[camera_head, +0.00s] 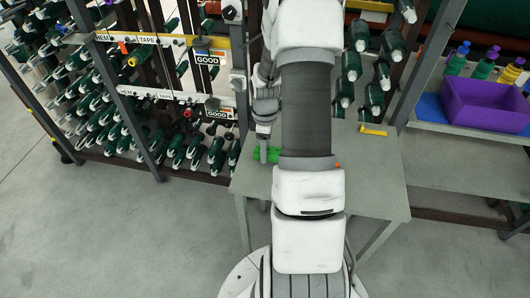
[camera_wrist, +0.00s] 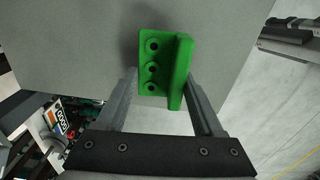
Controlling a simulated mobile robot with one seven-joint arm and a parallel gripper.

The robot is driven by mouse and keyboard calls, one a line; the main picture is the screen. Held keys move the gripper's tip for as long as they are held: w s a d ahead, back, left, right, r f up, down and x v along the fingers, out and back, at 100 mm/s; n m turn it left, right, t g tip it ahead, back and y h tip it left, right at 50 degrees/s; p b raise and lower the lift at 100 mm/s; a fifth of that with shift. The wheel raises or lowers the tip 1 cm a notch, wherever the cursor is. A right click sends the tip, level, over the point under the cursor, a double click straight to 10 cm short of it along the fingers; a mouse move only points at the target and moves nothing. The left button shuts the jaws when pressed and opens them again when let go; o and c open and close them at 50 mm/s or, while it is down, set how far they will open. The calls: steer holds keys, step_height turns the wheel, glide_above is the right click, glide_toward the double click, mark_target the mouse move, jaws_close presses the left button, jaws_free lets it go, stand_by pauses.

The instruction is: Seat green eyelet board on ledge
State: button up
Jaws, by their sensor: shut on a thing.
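In the head view a little of the green board (camera_head: 274,156) shows beside my gripper (camera_head: 262,153), over the left part of the grey table (camera_head: 375,180). My arm hides part of the table. I cannot tell whether the board touches the tabletop. I cannot clearly make out which surface is the ledge.
A rack of green and white spools (camera_head: 110,125) stands at the left, with HEM, TAPE and GOOD labels on its rails. A yellow item (camera_head: 373,130) lies on the table's right side. A purple bin (camera_head: 485,104) and bottles stand on a shelf at right. Floor at left is clear.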

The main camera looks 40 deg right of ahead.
steer(key=shift+f, duration=1.05)
steer(key=shift+f, duration=0.2)
steer(key=o, duration=1.4)
steer(key=shift+r, duration=0.1)
steer(key=r, duration=0.5)
steer(key=r+p, duration=0.1)
steer(key=r, duration=0.5)
steer(key=r+p, duration=0.1)
steer(key=r, duration=0.5)
steer(key=shift+w+a+r, duration=0.15)
steer(key=shift+w+a, duration=0.05)
steer(key=shift+w, duration=0.2)
